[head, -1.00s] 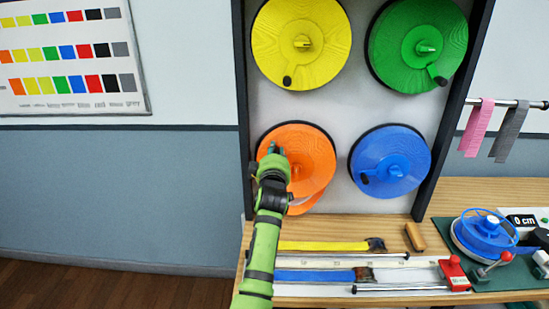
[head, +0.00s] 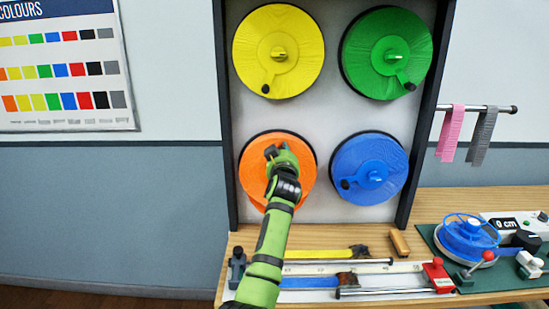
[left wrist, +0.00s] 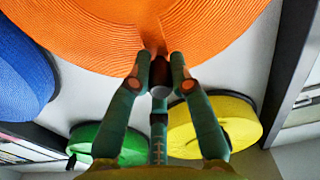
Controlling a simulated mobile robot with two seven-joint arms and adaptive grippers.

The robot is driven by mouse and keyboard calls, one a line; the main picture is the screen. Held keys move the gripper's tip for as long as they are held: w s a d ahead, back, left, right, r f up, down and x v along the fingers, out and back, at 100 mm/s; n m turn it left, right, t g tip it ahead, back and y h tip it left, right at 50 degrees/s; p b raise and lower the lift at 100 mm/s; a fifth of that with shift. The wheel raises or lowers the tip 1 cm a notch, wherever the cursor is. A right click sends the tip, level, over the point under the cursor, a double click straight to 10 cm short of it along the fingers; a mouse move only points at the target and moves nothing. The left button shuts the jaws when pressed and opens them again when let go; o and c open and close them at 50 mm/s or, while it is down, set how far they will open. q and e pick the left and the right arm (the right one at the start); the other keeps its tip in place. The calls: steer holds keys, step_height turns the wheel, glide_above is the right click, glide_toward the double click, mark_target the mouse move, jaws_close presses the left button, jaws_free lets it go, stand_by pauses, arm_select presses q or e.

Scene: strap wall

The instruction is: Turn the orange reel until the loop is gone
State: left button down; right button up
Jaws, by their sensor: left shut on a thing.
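The orange reel (head: 303,178) is at the lower left of the panel, and a large part of it shows at the top of the left wrist view (left wrist: 100,30). My left gripper (head: 273,153) is in front of the reel's upper middle. In the left wrist view its fingers (left wrist: 159,82) are shut on the reel's dark crank knob (left wrist: 160,91). My arm covers the lower middle of the reel, and no hanging loop shows clearly beside it. My right gripper is not in view.
Yellow (head: 300,35), green (head: 365,40) and blue (head: 390,155) reels share the panel. Below, the bench (head: 470,203) carries straps, a ruler and a blue winder (head: 468,238). Pink and grey strips hang from a rail at right.

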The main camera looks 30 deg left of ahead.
arm_select(q)
steer(key=shift+w+d+r+m+b, duration=0.1)
steer(key=shift+w+d+m+b, duration=0.25)
steer(key=shift+m, duration=0.3)
steer(key=shift+w+d+m+b, duration=0.15)
steer(key=shift+d+m+b, duration=0.1)
steer(key=shift+d+m, duration=0.3)
steer(key=c, duration=1.1)
jaws_free()
steer(key=shift+w, duration=0.1)
steer(key=shift+f, duration=0.25)
steer(key=shift+v, duration=5.95)
